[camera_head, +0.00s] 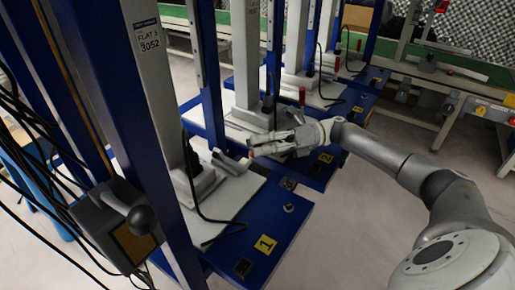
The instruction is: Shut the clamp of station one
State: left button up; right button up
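Station one is the nearest blue table (288,222), marked with a yellow 1 label. A pale board (235,203) lies on it. A light grey, rod-like part (232,162), seemingly of station one's clamp, lies low over the board's far side. A small red spot shows near its right end, beside my gripper. The clamp's full shape is too small to tell. My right gripper (262,146) reaches in from the right, its fingers pointing left, just above and beside that part. Its fingers look apart; contact with the clamp cannot be told. My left gripper is out of view.
Station two (316,170) stands just behind, with an upright red handle (302,95). Further stations with red handles recede behind it. Floor (335,240) is clear at right.

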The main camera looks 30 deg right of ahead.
jog(key=shift+w+a, duration=0.1)
jog(key=shift+a, duration=0.25)
grip_shut()
dwell(0.3)
